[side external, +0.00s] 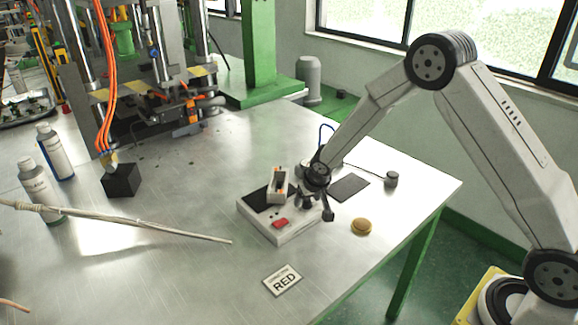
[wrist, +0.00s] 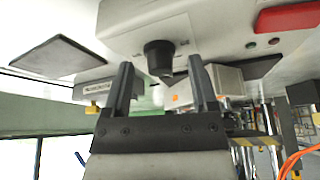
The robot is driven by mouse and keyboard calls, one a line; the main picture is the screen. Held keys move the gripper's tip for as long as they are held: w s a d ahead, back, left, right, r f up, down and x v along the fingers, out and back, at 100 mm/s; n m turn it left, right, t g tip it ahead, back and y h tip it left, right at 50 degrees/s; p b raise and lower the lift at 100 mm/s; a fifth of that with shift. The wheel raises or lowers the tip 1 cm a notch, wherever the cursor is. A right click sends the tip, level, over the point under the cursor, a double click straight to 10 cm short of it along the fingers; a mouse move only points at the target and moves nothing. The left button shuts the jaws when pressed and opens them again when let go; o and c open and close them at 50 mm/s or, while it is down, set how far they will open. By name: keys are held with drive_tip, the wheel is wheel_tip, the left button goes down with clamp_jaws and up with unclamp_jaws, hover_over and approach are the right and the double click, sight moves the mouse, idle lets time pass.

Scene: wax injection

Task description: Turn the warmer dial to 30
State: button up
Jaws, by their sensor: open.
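The warmer is a low white box (side external: 290,236) with a dark top panel and a red switch (side external: 280,224), on the metal table in the side view. In the wrist view its pale body (wrist: 215,22) fills the top, with the red switch (wrist: 288,18) at right. The black dial (wrist: 159,56) sticks out from the body. My gripper (wrist: 160,70) is open, with one finger on either side of the dial in the picture and gaps showing. I cannot tell whether the fingertips reach around it. In the side view my gripper (side external: 314,205) is at the warmer's right end; the dial and its setting cannot be made out.
A small pale block (side external: 278,186) stands at the warmer's back. A dark pad (side external: 349,187), a yellow-brown disc (side external: 361,226) and a small dark cylinder (side external: 391,179) lie to the right. A "RED" card (side external: 283,281) is in front. Bottles (side external: 54,153) stand left.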

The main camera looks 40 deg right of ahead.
drive_tip(key=shift+c, duration=0.3)
clamp_jaws()
drive_tip(key=shift+s+n+y, duration=0.1)
drive_tip(key=shift+n+y, duration=0.55)
drive_tip(key=shift+n, duration=1)
drive_tip(key=shift+n+y, duration=0.65)
drive_tip(key=shift+n, duration=1)
drive_tip(key=shift+d+f+n, duration=0.1)
drive_tip(key=shift+n, duration=0.2)
drive_tip(key=shift+n+g+y, duration=0.35)
drive_tip(key=shift+n+y, duration=0.1)
drive_tip(key=shift+n, duration=0.75)
drive_tip(key=shift+n+g+y, duration=0.35)
drive_tip(key=shift+n+y, duration=0.1)
drive_tip(key=shift+n, duration=0.75)
